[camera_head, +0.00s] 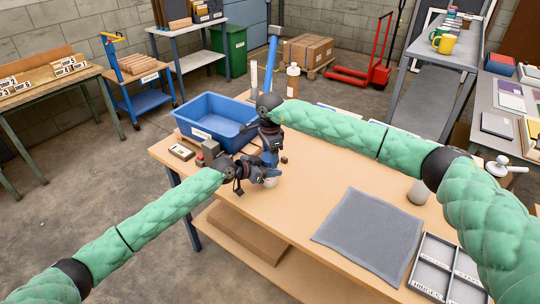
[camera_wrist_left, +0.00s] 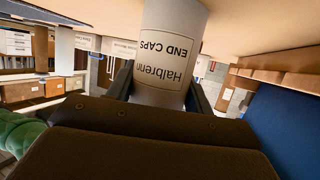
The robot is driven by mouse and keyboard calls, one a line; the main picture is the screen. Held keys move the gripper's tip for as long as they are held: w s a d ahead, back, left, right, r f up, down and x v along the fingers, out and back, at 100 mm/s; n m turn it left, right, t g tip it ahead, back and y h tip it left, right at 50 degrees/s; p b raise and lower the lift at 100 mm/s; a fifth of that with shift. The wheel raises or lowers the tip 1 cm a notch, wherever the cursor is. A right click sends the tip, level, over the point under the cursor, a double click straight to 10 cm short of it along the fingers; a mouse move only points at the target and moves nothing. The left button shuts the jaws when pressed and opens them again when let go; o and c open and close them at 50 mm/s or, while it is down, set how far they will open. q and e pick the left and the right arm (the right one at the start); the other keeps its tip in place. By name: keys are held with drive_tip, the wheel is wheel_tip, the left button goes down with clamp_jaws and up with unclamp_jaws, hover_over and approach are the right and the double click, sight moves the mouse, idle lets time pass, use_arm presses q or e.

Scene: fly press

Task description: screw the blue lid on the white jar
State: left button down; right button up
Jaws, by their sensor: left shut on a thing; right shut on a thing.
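The white jar (camera_head: 270,181) stands near the left edge of the wooden table, mostly hidden by my left gripper (camera_head: 268,174). In the left wrist view the jar (camera_wrist_left: 172,48) fills the space between my left fingers and bears a "Halbrenn END CAPS" label, so that gripper is shut on it. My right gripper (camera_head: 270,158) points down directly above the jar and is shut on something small. A blue patch shows there, which seems to be the lid; its outline is too small and covered to tell. Whether lid and jar touch, I cannot tell.
A blue bin (camera_head: 218,118) stands behind my grippers. A small boxed device (camera_head: 181,152) lies at the table's left edge. A grey mat (camera_head: 368,236), a pale rounded object (camera_head: 419,192) and a divided tray (camera_head: 438,268) lie to the right. An orange-brown bottle (camera_head: 292,80) stands behind.

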drive_tip(key=m, duration=0.7)
drive_tip(key=shift+a, duration=0.1)
drive_tip(key=o, duration=1.1)
drive_tip(key=shift+s+r, duration=0.1)
drive_tip(key=shift+r, duration=0.05)
drive_tip(key=shift+r, duration=2.15)
